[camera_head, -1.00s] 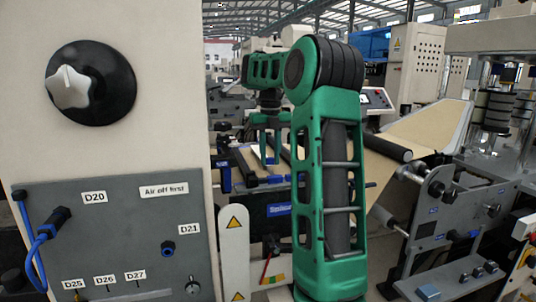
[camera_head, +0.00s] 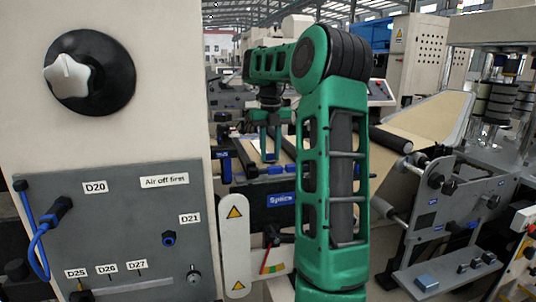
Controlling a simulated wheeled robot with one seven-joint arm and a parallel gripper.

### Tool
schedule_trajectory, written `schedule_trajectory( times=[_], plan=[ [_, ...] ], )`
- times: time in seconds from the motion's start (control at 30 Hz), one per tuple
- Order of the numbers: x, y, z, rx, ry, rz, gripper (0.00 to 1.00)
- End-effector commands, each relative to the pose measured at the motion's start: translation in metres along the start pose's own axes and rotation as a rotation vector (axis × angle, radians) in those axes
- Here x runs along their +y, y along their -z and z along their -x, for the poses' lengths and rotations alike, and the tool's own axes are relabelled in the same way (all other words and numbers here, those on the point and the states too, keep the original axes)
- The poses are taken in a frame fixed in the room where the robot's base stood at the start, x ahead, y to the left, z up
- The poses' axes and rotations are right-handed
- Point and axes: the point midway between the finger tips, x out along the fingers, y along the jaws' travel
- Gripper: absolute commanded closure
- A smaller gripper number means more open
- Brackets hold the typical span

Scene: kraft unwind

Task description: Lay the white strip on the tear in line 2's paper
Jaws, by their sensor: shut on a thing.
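My gripper (camera_head: 270,146) is at the end of my green arm. It points down over the splice table, close above the brown paper (camera_head: 249,147) there. Its two fingers look narrow and close together, with something held between them. The white strip is too small to make out clearly at the fingertips. The tear in the paper cannot be made out, and part of the table is hidden behind my arm.
A pale panel with a white knob (camera_head: 68,75) and a grey hose plate (camera_head: 130,235) fills the left. A roller frame (camera_head: 440,190) with a wide brown web (camera_head: 430,120) stands at the right. A white plate with warning signs (camera_head: 235,245) stands in front.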

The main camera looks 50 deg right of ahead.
Motion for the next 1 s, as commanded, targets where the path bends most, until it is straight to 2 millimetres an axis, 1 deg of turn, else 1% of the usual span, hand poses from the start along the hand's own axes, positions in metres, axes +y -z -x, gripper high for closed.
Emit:
schedule_trajectory(
  times=[0.97,1.0],
  plan=[
    [-0.0011,0.0002,-0.0042,0.000,0.000,-0.002,0.89],
    [-0.0012,0.0002,-0.0043,0.000,0.000,-0.002,0.71]
  ],
)
